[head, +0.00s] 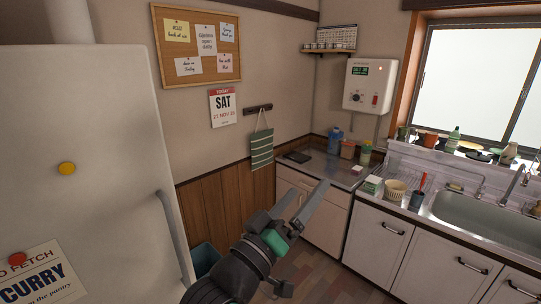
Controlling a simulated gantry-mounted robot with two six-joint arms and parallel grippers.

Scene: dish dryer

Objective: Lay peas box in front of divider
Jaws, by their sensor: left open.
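My left gripper (304,193) is raised in the lower middle of the head view, with its fingers pointing up and to the right. It is open and nothing shows between its fingers. I cannot pick out a peas box for certain. A small green and white box (373,185) stands on the counter near the sink, but its label is too small to read. No divider can be made out. My right gripper is not in view.
A steel counter (338,173) holds a dark flat item (297,157) and several containers at the back. A cream basket (395,189) and a dark cup (416,200) stand left of the sink (485,217). A white fridge (95,150) fills the left side. A blue bin (206,257) is on the floor.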

